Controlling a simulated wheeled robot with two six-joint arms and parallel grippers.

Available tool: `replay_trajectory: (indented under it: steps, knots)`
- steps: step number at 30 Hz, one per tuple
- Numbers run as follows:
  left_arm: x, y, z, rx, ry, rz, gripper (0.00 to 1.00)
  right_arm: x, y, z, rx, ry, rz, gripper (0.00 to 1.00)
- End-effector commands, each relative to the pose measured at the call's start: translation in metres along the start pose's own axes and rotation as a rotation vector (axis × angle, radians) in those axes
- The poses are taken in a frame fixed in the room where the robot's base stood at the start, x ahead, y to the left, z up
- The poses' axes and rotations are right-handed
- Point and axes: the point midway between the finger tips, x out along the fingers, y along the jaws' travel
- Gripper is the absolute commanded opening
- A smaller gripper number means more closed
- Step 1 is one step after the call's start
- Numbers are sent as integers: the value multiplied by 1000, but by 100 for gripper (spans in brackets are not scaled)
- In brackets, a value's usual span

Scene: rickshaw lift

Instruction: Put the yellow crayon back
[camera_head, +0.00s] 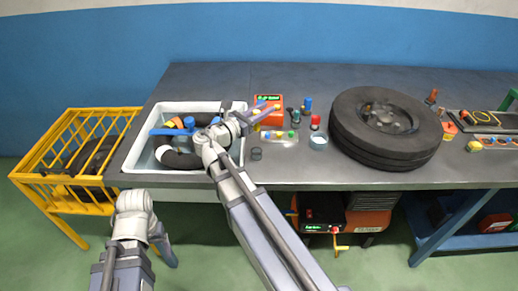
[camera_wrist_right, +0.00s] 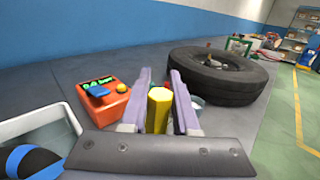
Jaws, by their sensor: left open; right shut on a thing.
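The yellow crayon (camera_wrist_right: 158,108) is between the fingers of my right gripper (camera_wrist_right: 157,92), which is shut on it. It points away from the wrist, above the bench. In the head view my right gripper (camera_head: 258,113) overlaps the orange box (camera_head: 275,119). In the right wrist view the orange box (camera_wrist_right: 102,103) stands left of the crayon, apart from it, with a green label, a blue piece and a yellow piece on top. My left gripper (camera_head: 166,252) is open and empty, low in front of the bench; its fingertips are hard to make out.
A white basin (camera_head: 134,162) holding dark and blue things is at the left of the bench. A clear tray (camera_head: 283,139) with small coloured pieces, several small jars and a large tyre (camera_head: 352,130) are to the right. A yellow cage (camera_head: 36,167) stands at the far left.

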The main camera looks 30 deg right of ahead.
Motion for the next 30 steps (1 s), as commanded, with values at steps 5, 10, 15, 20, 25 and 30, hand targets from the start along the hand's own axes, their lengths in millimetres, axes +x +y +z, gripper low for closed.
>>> replay_trajectory:
  steps: [5,10,15,20,25,30]
  knots:
    - [-6,-1,0,0,0,0,79,-1,-2,7,0,0,0,0]
    - [7,1,0,0,0,0,79,-1,-1,-7,0,0,0,0]
    - [33,3,-2,0,0,0,79,-1,-1,-33,0,0,0,0]
    - [54,5,-3,1,0,0,79,-1,-1,-55,0,0,1,0]
    - [56,6,-3,1,0,0,79,-1,-1,-57,0,0,1,0]
    - [62,6,-4,1,0,0,79,-1,-1,-63,0,0,1,0]
